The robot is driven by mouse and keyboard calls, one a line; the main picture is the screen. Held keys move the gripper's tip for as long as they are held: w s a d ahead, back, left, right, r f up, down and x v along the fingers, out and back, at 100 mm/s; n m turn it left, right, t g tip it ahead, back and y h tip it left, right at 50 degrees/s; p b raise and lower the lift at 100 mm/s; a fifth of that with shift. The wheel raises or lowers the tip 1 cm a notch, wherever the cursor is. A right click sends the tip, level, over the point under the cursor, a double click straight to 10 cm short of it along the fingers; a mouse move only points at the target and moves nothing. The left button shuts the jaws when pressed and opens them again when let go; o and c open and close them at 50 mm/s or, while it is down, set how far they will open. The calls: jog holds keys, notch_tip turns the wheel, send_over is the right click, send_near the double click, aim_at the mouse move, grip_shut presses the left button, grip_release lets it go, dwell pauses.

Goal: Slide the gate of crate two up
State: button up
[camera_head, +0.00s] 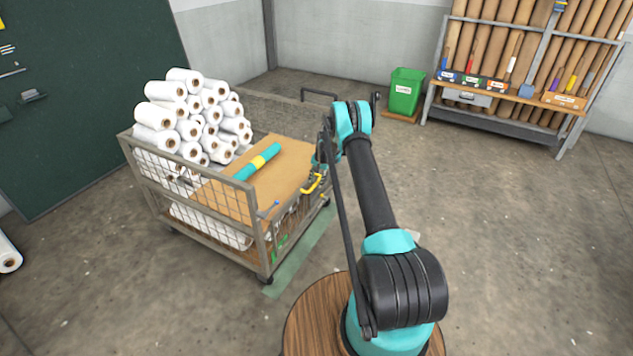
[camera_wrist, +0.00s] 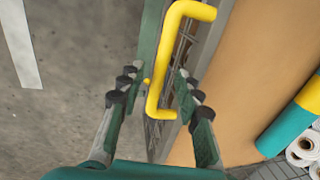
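A wheeled wire-mesh crate (camera_head: 196,221) stands left of my arm; its number is too small to read. A yellow handle (camera_head: 312,184) is on its side nearest my arm. My gripper (camera_head: 321,162) is just above the handle. In the wrist view my gripper (camera_wrist: 155,82) is open, one finger on each side of the handle. I see no clear contact, and the depth between them is hard to judge.
The crate holds stacked white rolls (camera_head: 190,110) and a brown board (camera_head: 272,178) with a teal and yellow roll (camera_head: 258,162) on it. A green bin (camera_head: 405,92) and a rack of brown tubes (camera_head: 500,95) stand behind. Floor to the right is clear.

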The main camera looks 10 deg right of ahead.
grip_shut()
jog(key=shift+r, duration=0.1)
dwell(0.4)
notch_tip(320, 180, up, 22)
dwell(0.3)
jog(key=shift+r, duration=0.15)
grip_release()
dwell(0.3)
